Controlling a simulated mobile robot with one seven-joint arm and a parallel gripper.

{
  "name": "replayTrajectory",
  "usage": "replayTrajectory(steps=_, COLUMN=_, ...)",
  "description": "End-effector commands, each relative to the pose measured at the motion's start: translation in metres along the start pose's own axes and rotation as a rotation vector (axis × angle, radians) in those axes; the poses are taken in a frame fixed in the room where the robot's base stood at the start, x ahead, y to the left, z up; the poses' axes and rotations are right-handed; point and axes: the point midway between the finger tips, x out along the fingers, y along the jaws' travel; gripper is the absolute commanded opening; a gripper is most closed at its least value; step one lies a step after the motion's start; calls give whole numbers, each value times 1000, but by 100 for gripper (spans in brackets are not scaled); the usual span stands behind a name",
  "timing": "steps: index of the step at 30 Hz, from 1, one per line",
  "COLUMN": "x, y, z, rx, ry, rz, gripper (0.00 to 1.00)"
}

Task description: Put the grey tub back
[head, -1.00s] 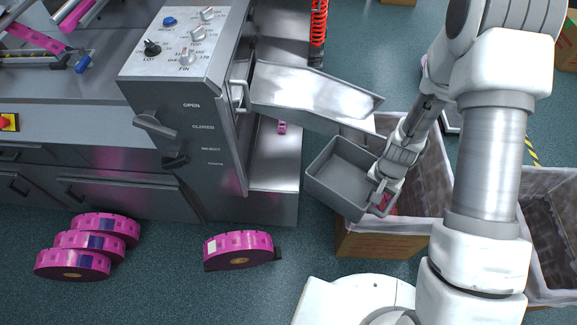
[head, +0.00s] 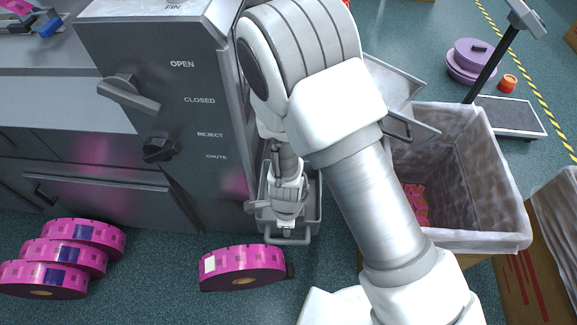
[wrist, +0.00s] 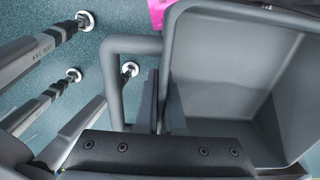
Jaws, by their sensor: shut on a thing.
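The grey tub (head: 313,205) is beside the machine's front panel, under the arm in the head view. My arm and gripper hide most of its inside. My gripper (head: 287,226) is shut on the tub's handle (head: 285,241), on the near side of the tub. In the wrist view, the tub (wrist: 235,60) fills the right side, and the part of its inside that shows is empty. I cannot tell whether the tub touches the floor or a shelf.
The machine panel (head: 185,100) with levers stands left of the tub. A metal chute (head: 405,85) slopes towards a lined box (head: 465,165) holding pink packets (head: 415,203). A pink roll (head: 242,268) lies close left of the tub, with several more (head: 70,240) farther left.

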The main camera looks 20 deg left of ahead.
Motion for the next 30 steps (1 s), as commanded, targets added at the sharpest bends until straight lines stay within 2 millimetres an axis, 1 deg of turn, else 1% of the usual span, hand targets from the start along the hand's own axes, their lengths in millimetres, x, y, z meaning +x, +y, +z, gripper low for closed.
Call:
replayTrajectory(steps=1, x=8, y=2, z=4, rx=14, ry=1, rz=-2, gripper=0)
replayTrajectory(steps=4, x=10, y=2, z=8, rx=38, ry=0, rz=-3, gripper=0)
replayTrajectory(steps=5, x=10, y=-1, z=8, rx=41, ry=0, rz=-4, gripper=0)
replayTrajectory(steps=7, x=11, y=-12, z=8, rx=44, ry=0, rz=-5, gripper=0)
replayTrajectory(steps=21, x=12, y=-135, z=2, rx=43, ry=0, rz=-7, gripper=0)
replayTrajectory(steps=25, x=11, y=-159, z=1, rx=42, ry=1, rz=-5, gripper=0)
replayTrajectory(steps=27, x=10, y=-167, z=1, rx=41, ry=0, rz=-5, gripper=0)
replayTrajectory(steps=30, x=9, y=-174, z=1, rx=41, ry=1, rz=-3, gripper=0)
